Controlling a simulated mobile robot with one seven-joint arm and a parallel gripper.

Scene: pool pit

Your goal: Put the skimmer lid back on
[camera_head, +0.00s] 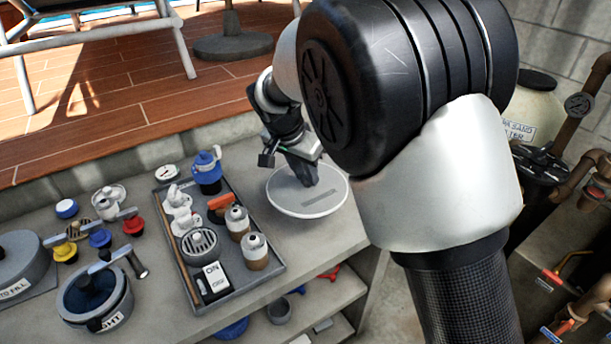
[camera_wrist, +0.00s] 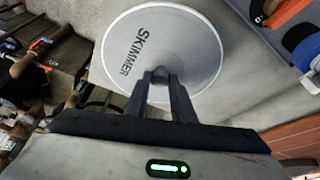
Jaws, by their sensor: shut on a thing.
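The skimmer lid is a round pale grey disc marked SKIMMER. In the head view the skimmer lid (camera_head: 283,196) is at the right end of the concrete ledge, right of the tray. It also fills the upper middle of the wrist view (camera_wrist: 193,38). My gripper (camera_head: 306,178) is over the lid's middle, with its fingers pointing down. In the wrist view my gripper (camera_wrist: 163,80) is shut on the lid's small central knob, which the fingers partly hide. I cannot tell whether the lid touches the ledge. I cannot make out an uncovered skimmer opening.
A dark tray (camera_head: 262,281) of valves, fittings and an ON/OFF switch stands left of the lid. Round pots (camera_head: 93,297) and coloured valves (camera_head: 65,252) crowd the ledge's left. Shelves lie below. Pipes and a sand filter (camera_head: 535,100) stand right. The wooden deck (camera_head: 130,80) is behind.

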